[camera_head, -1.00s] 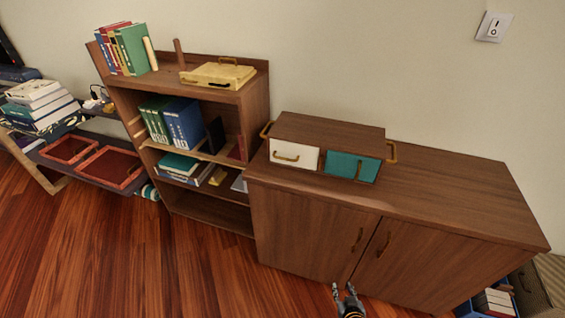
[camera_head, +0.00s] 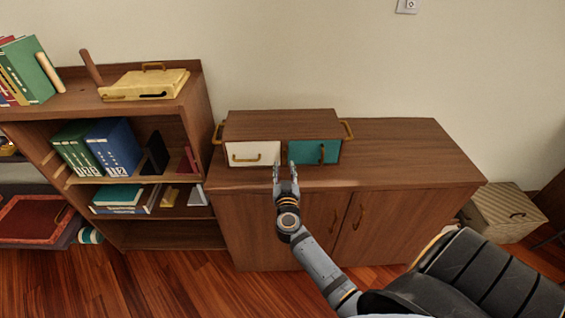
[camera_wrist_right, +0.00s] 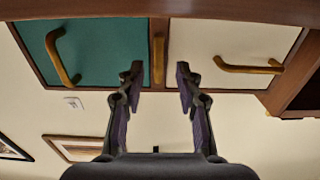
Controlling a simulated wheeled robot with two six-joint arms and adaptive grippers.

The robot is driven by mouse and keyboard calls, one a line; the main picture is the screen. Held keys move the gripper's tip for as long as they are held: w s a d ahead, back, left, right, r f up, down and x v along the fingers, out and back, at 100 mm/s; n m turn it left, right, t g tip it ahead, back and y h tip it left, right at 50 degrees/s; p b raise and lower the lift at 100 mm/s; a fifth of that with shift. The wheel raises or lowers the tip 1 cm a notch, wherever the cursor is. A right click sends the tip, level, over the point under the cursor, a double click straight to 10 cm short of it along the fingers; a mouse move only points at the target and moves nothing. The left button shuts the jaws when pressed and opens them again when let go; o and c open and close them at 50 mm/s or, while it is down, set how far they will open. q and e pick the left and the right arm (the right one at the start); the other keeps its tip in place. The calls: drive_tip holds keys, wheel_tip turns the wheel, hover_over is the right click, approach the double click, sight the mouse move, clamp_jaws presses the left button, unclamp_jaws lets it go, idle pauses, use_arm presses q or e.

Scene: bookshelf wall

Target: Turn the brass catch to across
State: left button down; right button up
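A small wooden box with a white drawer (camera_head: 253,153) and a teal drawer (camera_head: 303,151) stands on the cabinet. In the right wrist view, an upright brass bar (camera_wrist_right: 158,58), apparently the catch, sits between the teal drawer (camera_wrist_right: 100,50) and the white drawer (camera_wrist_right: 215,45). My right gripper (camera_head: 285,168) is in front of the box, near the gap between the drawers. In the wrist view its fingers (camera_wrist_right: 158,75) are apart, one on either side of the bar's lower end, with nothing gripped. Whether they touch the box is unclear. My left gripper is not in view.
The cabinet top (camera_head: 400,150) is clear to the right of the box. A bookshelf (camera_head: 197,110) with books and a yellow case (camera_head: 150,82) stands at left. Brass handles (camera_wrist_right: 245,68) project from the drawers and box sides. A striped box (camera_head: 500,215) sits at right.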

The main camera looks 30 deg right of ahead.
sight(284, 158)
drive_tip(key=shift+x, duration=1.8)
drive_tip(key=shift+s+d, duration=0.1)
clamp_jaws()
